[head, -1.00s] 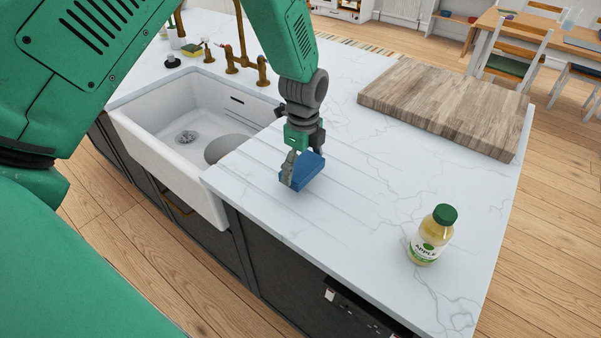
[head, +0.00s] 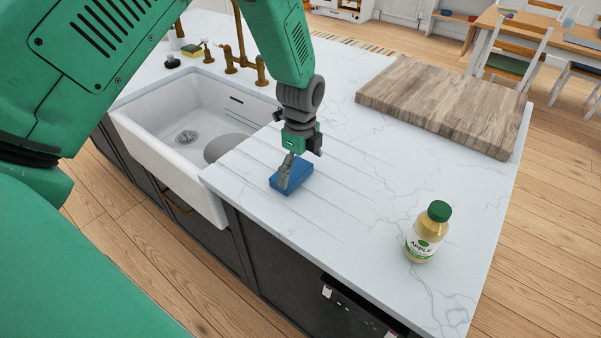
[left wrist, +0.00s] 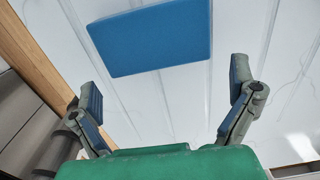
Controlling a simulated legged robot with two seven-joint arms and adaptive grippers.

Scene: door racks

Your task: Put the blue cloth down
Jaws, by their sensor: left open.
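The blue cloth (head: 293,176) is a flat, block-like piece lying on the grooved part of the white countertop, to the right of the sink. In the left wrist view the cloth (left wrist: 152,38) lies beyond my fingertips, with no finger touching it. My left gripper (head: 297,165) is just above the cloth in the head view and hides part of it. In the left wrist view my left gripper (left wrist: 167,95) has its two fingers spread wide, with nothing between them. My right gripper is not in view.
The white sink (head: 165,115) with brass taps (head: 245,65) is left of the cloth. A wooden board (head: 445,105) lies at the back right. An apple juice bottle (head: 427,235) stands near the front right. Counter between cloth and bottle is clear.

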